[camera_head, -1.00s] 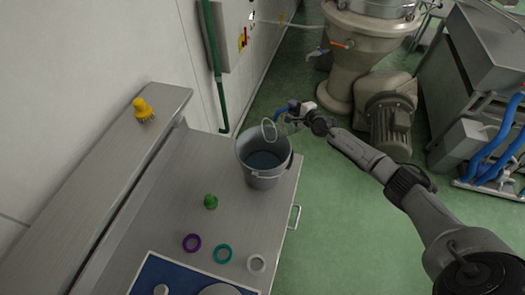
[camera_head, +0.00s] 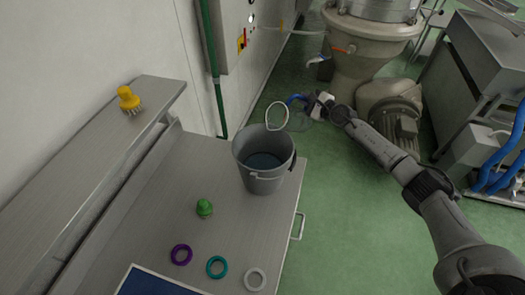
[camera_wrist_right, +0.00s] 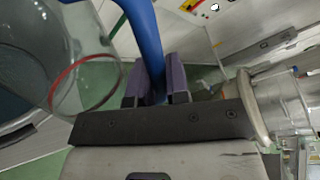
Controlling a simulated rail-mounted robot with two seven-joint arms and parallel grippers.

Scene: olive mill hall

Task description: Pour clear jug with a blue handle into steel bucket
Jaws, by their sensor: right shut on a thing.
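The clear jug (camera_head: 277,116) is at the far right rim of the steel bucket (camera_head: 262,182), its pale round mouth towards the bucket. My right gripper (camera_head: 308,103) is shut on its blue handle (camera_head: 294,99). In the right wrist view the handle (camera_wrist_right: 148,40) is between the two finger pads of the gripper (camera_wrist_right: 156,85), and the clear jug wall (camera_wrist_right: 85,88) with a red line is at left. The jug looks tilted; I cannot make out its contents. The bucket stands upright on the steel bench, dark blue-grey inside. My left gripper is not in view.
On the bench (camera_head: 150,205) lie a green knobbed piece (camera_head: 204,208) and purple (camera_head: 181,254), teal (camera_head: 217,267) and white rings (camera_head: 255,279). A blue mat (camera_head: 150,283) is at the front. A yellow piece (camera_head: 129,98) sits on the ledge. A big machine (camera_head: 365,50) stands behind.

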